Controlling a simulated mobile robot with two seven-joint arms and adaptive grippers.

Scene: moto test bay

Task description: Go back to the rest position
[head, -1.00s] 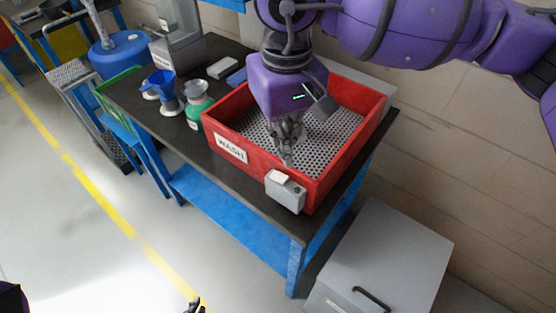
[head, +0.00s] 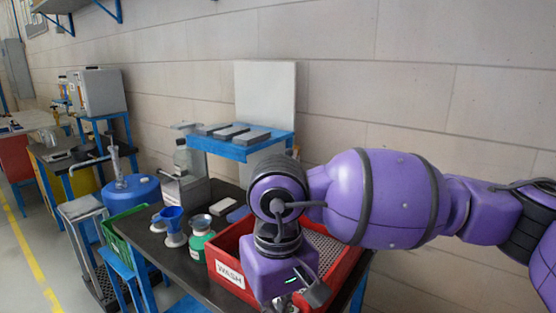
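My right arm comes in from the right, and its purple wrist hangs over the front of the red wash tray. The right gripper's fingers are almost wholly hidden below the wrist at the picture's lower edge, so I cannot tell whether they are open or shut. The red tray (head: 225,268) with its "WASH" label stands on the dark bench top (head: 170,262). My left gripper is not in view.
A green bottle (head: 200,243) and blue funnels (head: 172,217) stand left of the tray. A blue shelf (head: 240,147) with grey blocks is behind the bench. A blue drum (head: 131,192) and green crate (head: 122,228) are at left. Floor is clear at far left.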

